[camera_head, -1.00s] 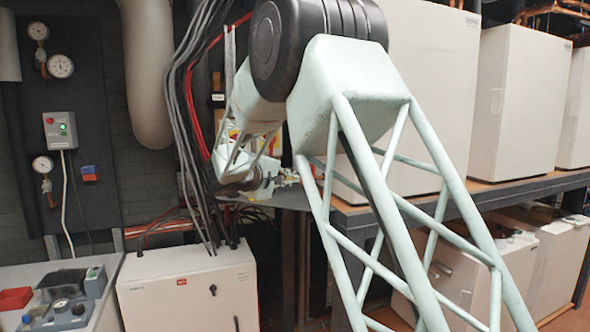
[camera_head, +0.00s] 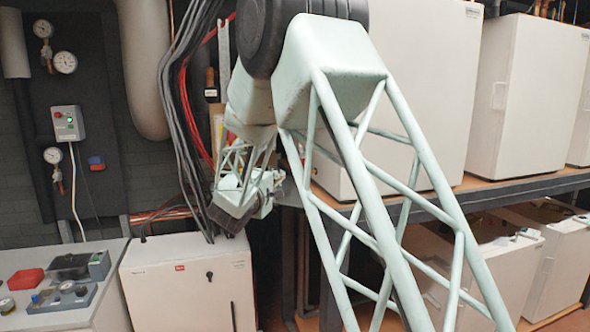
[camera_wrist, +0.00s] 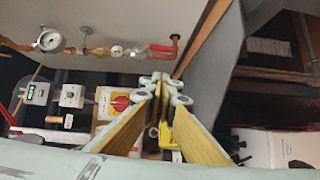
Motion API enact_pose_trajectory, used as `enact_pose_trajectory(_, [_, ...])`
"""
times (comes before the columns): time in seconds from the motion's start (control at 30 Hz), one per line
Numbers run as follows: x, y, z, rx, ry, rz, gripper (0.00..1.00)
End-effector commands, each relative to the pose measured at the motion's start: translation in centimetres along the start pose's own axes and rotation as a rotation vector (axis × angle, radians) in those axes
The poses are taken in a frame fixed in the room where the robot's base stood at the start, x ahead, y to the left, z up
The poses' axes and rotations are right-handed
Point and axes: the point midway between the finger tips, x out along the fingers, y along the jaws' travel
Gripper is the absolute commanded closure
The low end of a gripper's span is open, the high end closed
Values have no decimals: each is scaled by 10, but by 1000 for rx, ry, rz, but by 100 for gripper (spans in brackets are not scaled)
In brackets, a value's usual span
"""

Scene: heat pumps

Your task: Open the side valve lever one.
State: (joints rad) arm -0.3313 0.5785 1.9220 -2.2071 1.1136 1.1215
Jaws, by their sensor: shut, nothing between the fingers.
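In the wrist view, my gripper (camera_wrist: 163,84) has its two fingers with yellowish inner faces converging to closed tips, with nothing held. A red lever handle (camera_wrist: 160,47) sits on a copper pipe run just above and beyond the fingertips, apart from them in the picture. A yellow part (camera_wrist: 165,134) shows close by the right finger; I cannot tell if it is a lever. Which of these is side valve lever one is not clear. In the head view, the end of my arm hangs in front of the cables, and the fingertips cannot be made out.
In the wrist view, a round gauge (camera_wrist: 49,40) is on the same pipe, and a red rotary switch (camera_wrist: 120,103) on a yellow plate is left of the fingers. In the head view, a white cabinet (camera_head: 188,285) and a shelf edge (camera_head: 480,192) flank my arm.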

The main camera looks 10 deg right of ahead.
Motion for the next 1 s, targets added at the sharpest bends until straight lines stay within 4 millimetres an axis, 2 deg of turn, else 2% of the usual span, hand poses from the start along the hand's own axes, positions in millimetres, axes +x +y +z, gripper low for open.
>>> enact_pose_trajectory(0.27, [3, 0, 0, 0, -1, 0, 100])
enact_pose_trajectory(0.47, [15, -1, 0, 0, -2, -1, 100])
enact_pose_trajectory(1.0, [81, 0, 0, 1, -2, 0, 100])
